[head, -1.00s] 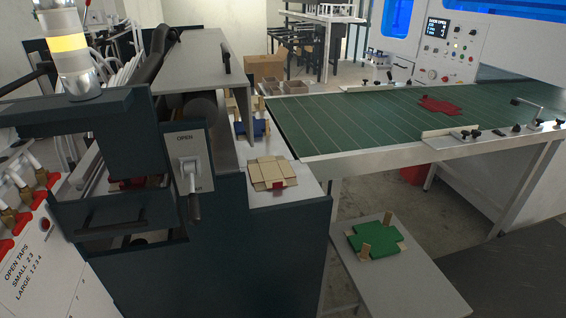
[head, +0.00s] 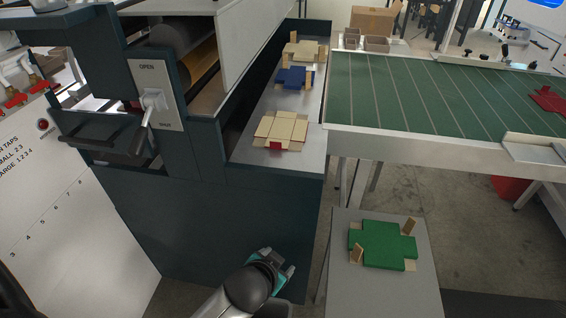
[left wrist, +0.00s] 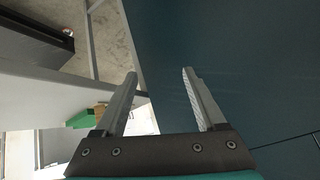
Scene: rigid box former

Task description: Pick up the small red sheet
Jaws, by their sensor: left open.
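A red cross-shaped sheet (head: 547,97) lies on the green conveyor bed (head: 430,100) at the right edge of the head view, partly cut off. A small red piece (head: 275,146) shows at the near edge of a tan cardboard blank (head: 281,130) on the grey ledge. My left gripper (head: 285,268) is low in front of the dark machine side, below the ledge and far from the conveyor sheet. In the left wrist view its two fingers (left wrist: 160,73) are apart with nothing between them. My right gripper is not in view.
A green cross-shaped sheet with tan blocks (head: 383,245) lies on a low grey table (head: 350,295) right of my left gripper. Blue (head: 295,77) and tan (head: 304,52) blanks sit farther along the ledge. A lever (head: 146,122) sticks out of the machine's OPEN panel. A red bin (head: 511,188) stands under the conveyor.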

